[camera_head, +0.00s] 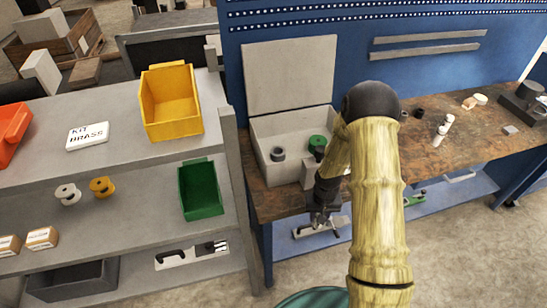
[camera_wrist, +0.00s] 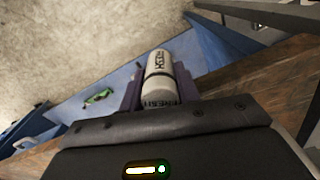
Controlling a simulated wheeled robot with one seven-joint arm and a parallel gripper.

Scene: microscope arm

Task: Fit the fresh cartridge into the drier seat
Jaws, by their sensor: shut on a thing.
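In the wrist view a pale grey cylinder marked FRESH, the fresh cartridge (camera_wrist: 160,72), lies between the two purple fingers of my gripper (camera_wrist: 160,90), which is shut on it. A darker band runs round its middle. In the head view my gripper (camera_head: 323,208) points down at the front edge of the workbench, beside the open grey case; the cartridge cannot be made out there. The open grey case (camera_head: 268,133) holds a dark ring (camera_head: 277,154) and a green round part (camera_head: 317,143). I cannot tell which thing is the drier seat.
The wooden workbench (camera_head: 475,142) carries white cylinders (camera_head: 441,133) and small dark parts to the right. A blue lower shelf (camera_head: 350,228) lies below. Left stands a grey shelf unit with a yellow bin (camera_head: 169,103), a green bin (camera_head: 200,190) and white and yellow spools.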

